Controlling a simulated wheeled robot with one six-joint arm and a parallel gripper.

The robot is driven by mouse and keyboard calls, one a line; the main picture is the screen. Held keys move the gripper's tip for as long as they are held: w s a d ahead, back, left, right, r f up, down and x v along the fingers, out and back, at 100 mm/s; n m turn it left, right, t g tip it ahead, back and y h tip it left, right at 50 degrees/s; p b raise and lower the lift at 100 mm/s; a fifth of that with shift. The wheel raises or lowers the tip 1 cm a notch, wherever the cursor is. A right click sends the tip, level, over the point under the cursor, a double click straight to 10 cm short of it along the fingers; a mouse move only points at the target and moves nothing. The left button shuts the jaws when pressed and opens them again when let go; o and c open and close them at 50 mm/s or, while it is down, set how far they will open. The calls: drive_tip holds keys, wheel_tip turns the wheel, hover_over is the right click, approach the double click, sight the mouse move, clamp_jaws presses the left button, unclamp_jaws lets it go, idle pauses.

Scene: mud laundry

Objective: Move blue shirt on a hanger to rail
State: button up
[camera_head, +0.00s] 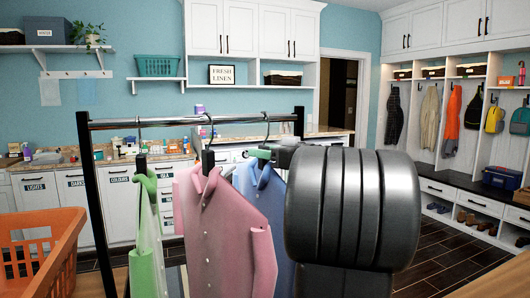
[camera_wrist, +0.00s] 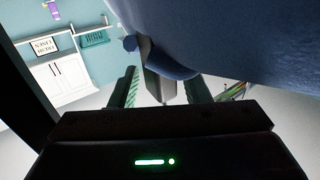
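The rail (camera_head: 165,122) is a dark-framed bar in the head view. The blue shirt (camera_head: 262,185) hangs under it, right of a pink shirt (camera_head: 225,225) that partly covers it. A thin hook above the blue shirt reaches the rail. My gripper (camera_head: 264,153) is at the shirt's collar; my arm hides part of its right side. In the wrist view the blue shirt (camera_wrist: 240,40) fills the upper right. My gripper (camera_wrist: 162,88) has its fingers apart, with a grey hanger block (camera_wrist: 157,84) between them and small gaps showing.
A green garment (camera_head: 147,235) hangs at the rail's left. An orange basket (camera_head: 38,250) stands at the lower left. Counters with cabinets (camera_head: 80,205) line the back wall. A bench with cubbies (camera_head: 455,190) is at the right, with open dark floor (camera_head: 440,262) before it.

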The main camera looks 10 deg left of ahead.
drive_tip(key=shift+o, duration=1.1)
drive_tip(key=v, duration=1.4)
drive_tip(key=shift+a+f, duration=0.1)
drive_tip(key=shift+a, duration=0.05)
drive_tip(key=x, duration=1.3)
drive_tip(key=shift+w+a, duration=0.15)
drive_tip(key=shift+a, duration=0.1)
drive_tip(key=shift+a+r, duration=0.1)
drive_tip(key=shift+r, duration=0.4)
drive_tip(key=shift+f, duration=0.15)
